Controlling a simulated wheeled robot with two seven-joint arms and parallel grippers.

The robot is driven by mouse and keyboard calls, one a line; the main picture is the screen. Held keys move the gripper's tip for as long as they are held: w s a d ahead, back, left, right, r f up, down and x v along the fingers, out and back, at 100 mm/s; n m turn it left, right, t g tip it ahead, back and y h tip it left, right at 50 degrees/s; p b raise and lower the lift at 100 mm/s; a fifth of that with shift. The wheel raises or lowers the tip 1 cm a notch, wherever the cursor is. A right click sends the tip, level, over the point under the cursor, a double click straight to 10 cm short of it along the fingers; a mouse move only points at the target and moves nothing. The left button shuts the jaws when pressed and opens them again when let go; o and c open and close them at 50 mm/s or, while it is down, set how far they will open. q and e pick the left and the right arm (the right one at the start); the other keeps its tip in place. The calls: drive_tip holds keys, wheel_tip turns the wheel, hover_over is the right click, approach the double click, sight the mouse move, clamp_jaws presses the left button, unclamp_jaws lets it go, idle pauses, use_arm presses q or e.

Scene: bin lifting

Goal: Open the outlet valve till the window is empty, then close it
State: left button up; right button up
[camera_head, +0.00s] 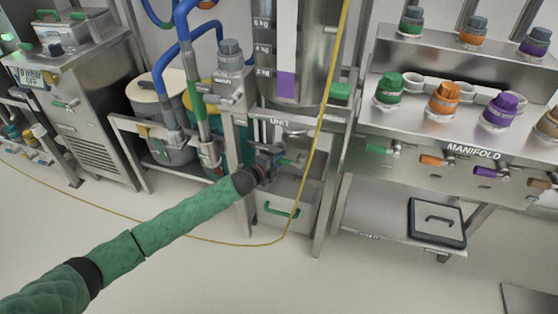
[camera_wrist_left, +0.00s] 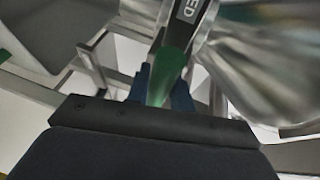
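The tall window (camera_head: 289,42) on the steel vessel is pale above, with a short purple band (camera_head: 286,84) at its bottom. The outlet valve's green handle (camera_head: 291,161) shows just right of my left gripper (camera_head: 268,163), below the vessel. In the left wrist view the green handle (camera_wrist_left: 166,78) runs between the two dark blue fingers of the gripper (camera_wrist_left: 162,92), filling the gap; it looks gripped. A black label ending in "ED" lies above it. The valve body is partly hidden by my gripper. My right gripper is not in view.
A steel bin (camera_head: 283,207) with a green handle stands below the valve. A yellow cable (camera_head: 322,110) hangs in front of the vessel. The manifold (camera_head: 470,150) with coloured caps and valves stands at right. Open floor lies in front.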

use_arm(q)
clamp_jaws()
